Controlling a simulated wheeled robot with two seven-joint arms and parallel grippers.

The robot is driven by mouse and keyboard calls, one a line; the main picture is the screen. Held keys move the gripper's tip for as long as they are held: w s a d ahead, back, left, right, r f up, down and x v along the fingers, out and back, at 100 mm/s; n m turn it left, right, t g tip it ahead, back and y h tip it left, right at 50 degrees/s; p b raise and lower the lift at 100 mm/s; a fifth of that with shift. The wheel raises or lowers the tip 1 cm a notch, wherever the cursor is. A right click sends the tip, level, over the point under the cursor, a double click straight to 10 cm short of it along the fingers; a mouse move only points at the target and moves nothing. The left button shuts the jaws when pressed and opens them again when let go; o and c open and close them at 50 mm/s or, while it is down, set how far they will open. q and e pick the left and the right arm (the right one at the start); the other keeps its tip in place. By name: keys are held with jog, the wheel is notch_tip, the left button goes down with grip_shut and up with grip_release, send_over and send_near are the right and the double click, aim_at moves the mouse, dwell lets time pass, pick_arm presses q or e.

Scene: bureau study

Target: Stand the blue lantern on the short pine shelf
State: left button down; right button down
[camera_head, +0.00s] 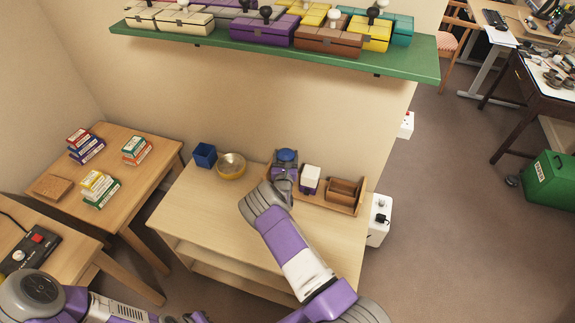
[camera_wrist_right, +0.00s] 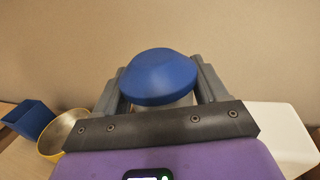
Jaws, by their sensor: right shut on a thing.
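The blue lantern (camera_head: 287,155) has a domed blue top and shows at the back of the pale table in the head view. My right gripper (camera_head: 284,174) is shut on it. In the right wrist view the blue top (camera_wrist_right: 160,77) sits upright between my two grey fingers (camera_wrist_right: 160,92), with a pale body just below. The short pine shelf (camera_head: 352,209) is a low wooden rack on the table. The lantern is at its left end; my gripper hides the lantern's base, so I cannot tell whether it touches the shelf. My left gripper (camera_head: 187,318) barely shows at the bottom edge.
A white block-like thing (camera_head: 311,174) and a brown box (camera_head: 344,189) occupy the shelf right of the lantern. A yellow-rimmed bowl (camera_head: 231,171) and blue cup (camera_head: 204,155) stand to the left. A green wall shelf (camera_head: 400,64) with boxes hangs above. The table's front left is clear.

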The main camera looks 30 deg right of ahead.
jog(key=shift+f+b, duration=0.4)
jog(key=shift+f, duration=1.2)
jog(key=shift+f, duration=0.15)
jog(key=shift+c, duration=1.6)
grip_release()
jog(key=shift+s+a+r, duration=0.15)
jog(key=shift+r, duration=0.05)
jog(key=p+v, duration=0.2)
jog(key=v, duration=0.9)
jog(key=shift+s+p, duration=0.3)
jog(key=shift+p, duration=0.05)
